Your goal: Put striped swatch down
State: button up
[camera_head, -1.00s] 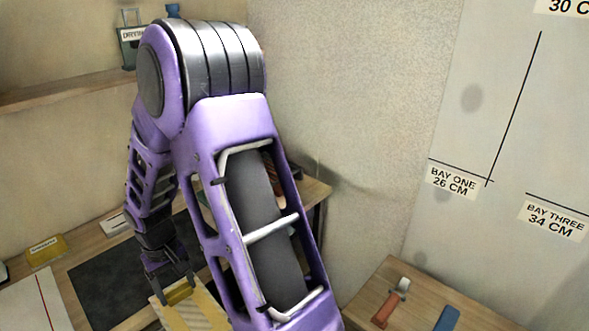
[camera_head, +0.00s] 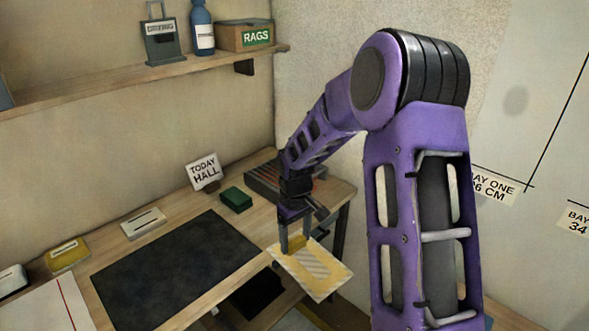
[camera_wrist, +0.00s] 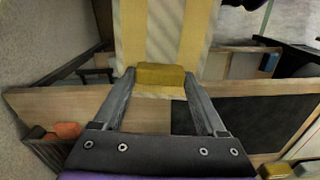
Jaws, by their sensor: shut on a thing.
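The striped swatch (camera_head: 318,276) is a cream card with yellow and grey stripes and a yellow grip block (camera_head: 297,243) at one end. My gripper (camera_head: 294,240) is shut on this block, with the swatch reaching out toward the lower right. In the head view the swatch appears around the workbench's front edge, right of the dark mat (camera_head: 175,270); its height over the bench is unclear. In the wrist view my gripper (camera_wrist: 160,76) has a finger on each side of the block, and the striped swatch (camera_wrist: 165,35) runs up out of frame.
On the workbench stand a "TODAY HALL" sign (camera_head: 203,171), a green block (camera_head: 236,199), a white block (camera_head: 143,223), a yellow block (camera_head: 69,256) and a dark ribbed tray (camera_head: 262,177). A shelf (camera_head: 150,78) hangs above. The dark mat is clear.

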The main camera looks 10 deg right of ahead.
jog(key=w+a+r+n+p, duration=0.1)
jog(key=w+r+n, duration=0.3)
jog(key=w+n, duration=0.7)
jog(key=w+a+r+n+p, duration=0.15)
jog(key=w+r+n, duration=0.25)
jog(key=w+n, duration=0.7)
notch_tip(320, 180, down, 9)
jog(key=d+n, duration=0.1)
jog(key=n, duration=0.5)
jog(key=shift+s+d+n, duration=0.25)
jog(key=shift+d+n, duration=0.05)
jog(key=shift+d, duration=0.1)
jog(key=shift+f, duration=0.15)
jog(key=shift+f, duration=0.15)
jog(key=o, duration=1.5)
